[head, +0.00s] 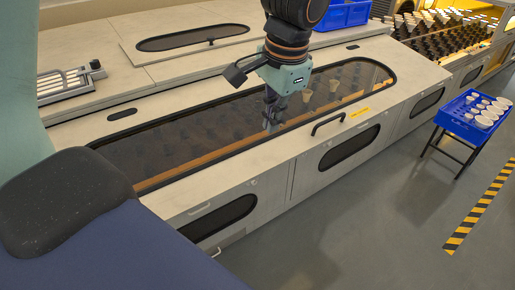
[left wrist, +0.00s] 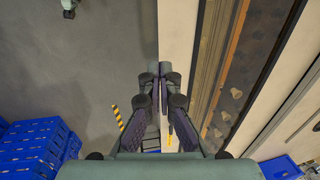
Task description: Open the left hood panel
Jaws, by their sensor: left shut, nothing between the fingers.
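The hood panel (head: 300,150) is a long pale panel with a dark oval window (head: 200,135), lying closed over the machine. A black bar handle (head: 328,123) stands on its front edge beside a yellow label (head: 359,112). My left gripper (head: 269,124) hangs over the window, to the left of the handle and apart from it. Its fingers are together with nothing between them. In the left wrist view the shut fingers (left wrist: 165,76) point along the panel's pale edge (left wrist: 178,28). The handle is not clear in that view. My right gripper is not in view.
A blue tray table (head: 478,115) with pale round pieces stands on the floor at right, near striped floor tape (head: 480,205). Rows of bulbs (head: 430,32) stand at the back right. Blue crates (left wrist: 35,145) show in the left wrist view. The floor in front is clear.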

